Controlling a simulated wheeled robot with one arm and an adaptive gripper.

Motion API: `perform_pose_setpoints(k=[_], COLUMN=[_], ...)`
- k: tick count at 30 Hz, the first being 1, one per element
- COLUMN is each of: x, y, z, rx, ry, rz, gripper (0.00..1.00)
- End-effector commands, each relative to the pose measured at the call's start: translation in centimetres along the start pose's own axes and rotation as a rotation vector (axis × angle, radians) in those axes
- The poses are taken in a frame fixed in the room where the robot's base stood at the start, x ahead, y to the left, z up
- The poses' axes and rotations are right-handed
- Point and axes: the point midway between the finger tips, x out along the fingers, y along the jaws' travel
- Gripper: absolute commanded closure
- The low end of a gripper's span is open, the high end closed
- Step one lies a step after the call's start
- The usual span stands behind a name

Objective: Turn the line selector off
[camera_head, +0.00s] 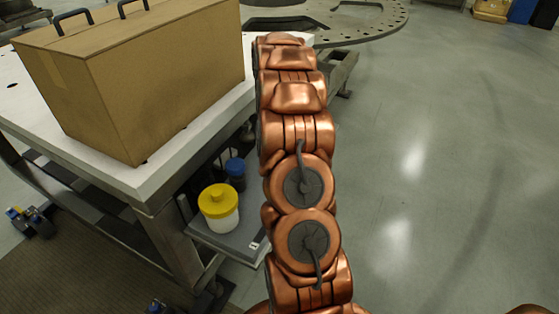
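I cannot make out the line selector in the head view. My copper-coloured arm runs up the middle of the picture, from the bottom edge to beside the table's right corner. No gripper fingers show; the far end of the arm hides whatever lies beyond it.
A cardboard box (150,75) with black handles stands on a white-topped table (120,178) at left. A yellow-lidded white tub (218,205) and a blue-lidded container (236,172) sit on a low shelf beside it. A round metal plate (375,22) is behind. The right floor is clear.

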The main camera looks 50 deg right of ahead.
Motion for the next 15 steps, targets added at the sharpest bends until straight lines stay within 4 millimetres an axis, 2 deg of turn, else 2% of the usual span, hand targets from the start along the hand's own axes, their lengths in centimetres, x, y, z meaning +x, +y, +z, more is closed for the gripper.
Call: perform_pose_setpoints(k=[15], x=[0.14], y=[0.08], z=[0.16], rx=[-0.034], ry=[-0.007], rz=[0.015], gripper=[0.88])
